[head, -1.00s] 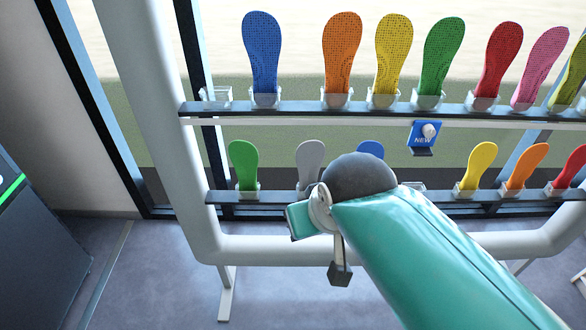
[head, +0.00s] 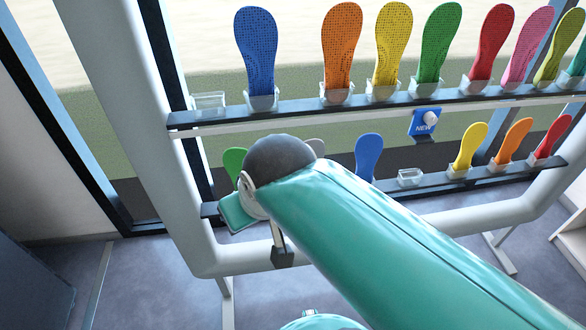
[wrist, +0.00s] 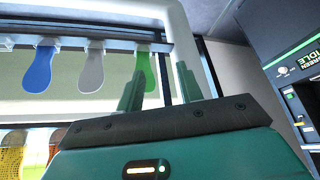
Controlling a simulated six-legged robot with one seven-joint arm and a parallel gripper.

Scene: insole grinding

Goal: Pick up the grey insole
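The grey insole (wrist: 91,70) stands on the lower rail between the blue insole (wrist: 42,72) and the green insole (wrist: 144,70). The wrist view shows them upside down. In the head view only the top edge of the grey insole (head: 317,146) shows behind my arm. My gripper (wrist: 158,85) has two green fingers spread apart with nothing between them. The green insole is seen close to and partly behind its left finger. The grey insole is further left, apart from the fingers. In the head view the fingers are hidden.
The upper rail (head: 380,107) holds a row of larger coloured insoles and an empty clear holder (head: 209,103). The lower rail also has an empty holder (head: 411,177) and yellow, orange and red insoles. A white tube frame surrounds the rack. A dark machine (wrist: 288,75) stands beside it.

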